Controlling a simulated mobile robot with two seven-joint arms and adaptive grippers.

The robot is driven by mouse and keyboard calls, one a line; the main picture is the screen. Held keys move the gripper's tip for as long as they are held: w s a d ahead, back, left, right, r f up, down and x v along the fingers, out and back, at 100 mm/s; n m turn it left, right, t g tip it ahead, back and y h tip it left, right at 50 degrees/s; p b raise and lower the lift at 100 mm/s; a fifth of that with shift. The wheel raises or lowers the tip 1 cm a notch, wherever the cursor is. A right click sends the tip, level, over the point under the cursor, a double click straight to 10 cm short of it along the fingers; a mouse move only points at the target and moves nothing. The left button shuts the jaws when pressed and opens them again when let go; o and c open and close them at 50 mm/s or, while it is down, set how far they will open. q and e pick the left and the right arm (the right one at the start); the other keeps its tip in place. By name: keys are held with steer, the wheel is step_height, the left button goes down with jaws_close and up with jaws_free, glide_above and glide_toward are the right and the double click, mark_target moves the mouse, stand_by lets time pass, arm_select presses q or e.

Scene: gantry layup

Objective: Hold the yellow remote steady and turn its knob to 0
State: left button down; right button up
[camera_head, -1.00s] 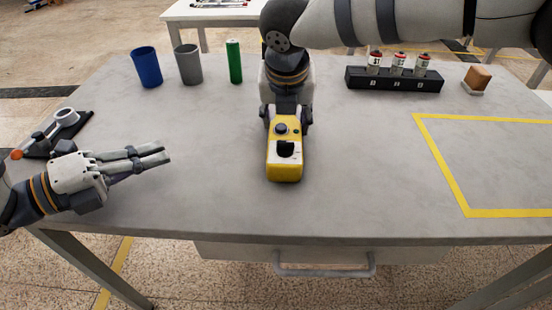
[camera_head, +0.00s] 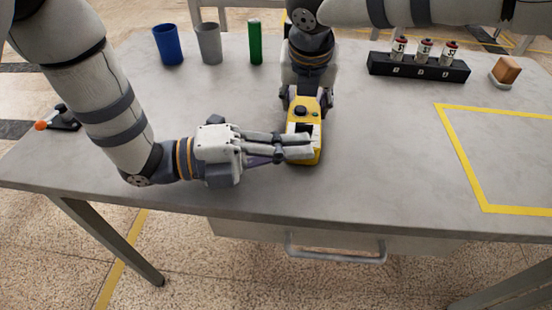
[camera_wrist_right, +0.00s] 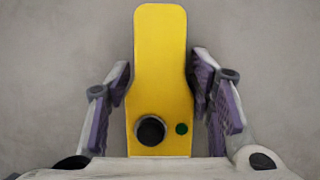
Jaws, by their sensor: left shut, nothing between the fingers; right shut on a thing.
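The yellow remote (camera_head: 313,117) stands out from the grey table (camera_head: 240,100) near its middle, its near end toward me. My right gripper (camera_head: 306,97) is shut on its far end. In the right wrist view, the fingers (camera_wrist_right: 162,76) flank the remote (camera_wrist_right: 160,50), with a round black part (camera_wrist_right: 151,130) and a small green dot (camera_wrist_right: 182,128) on its face. My left gripper (camera_head: 312,147) is shut and empty, its fingertips reaching across the remote's near half from the left. They cover most of the black knob there, so its setting cannot be read.
A blue cup (camera_head: 167,45), a grey cup (camera_head: 208,43) and a green cylinder (camera_head: 255,42) stand at the back left. A black rack (camera_head: 418,67) with small cans is at the back right. The yellow-taped area (camera_head: 500,160) is empty.

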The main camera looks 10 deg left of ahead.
mark_target(312, 142)
arm_select(q)
steer(key=shift+w, duration=0.55)
steer(key=shift+w+d+r+n+t, duration=0.1)
steer(key=shift+w+n+t, duration=0.05)
steer(key=shift+n+t, duration=0.3)
steer(key=shift+w+d+n+t, duration=0.15)
steer(key=shift+n+t, duration=0.1)
steer(key=shift+t, duration=0.3)
steer(key=shift+y, duration=0.3)
steer(key=shift+d+n+t+y, duration=0.25)
steer(key=shift+n+t+y, duration=0.45)
steer(key=shift+t, duration=0.4)
steer(key=shift+d+n+t+y, duration=0.2)
steer(key=shift+n+t+y, duration=0.3)
steer(key=shift+n+t, duration=0.45)
steer(key=shift+d, duration=0.2)
steer(key=shift+w+d, duration=0.1)
steer(key=shift+d, duration=0.3)
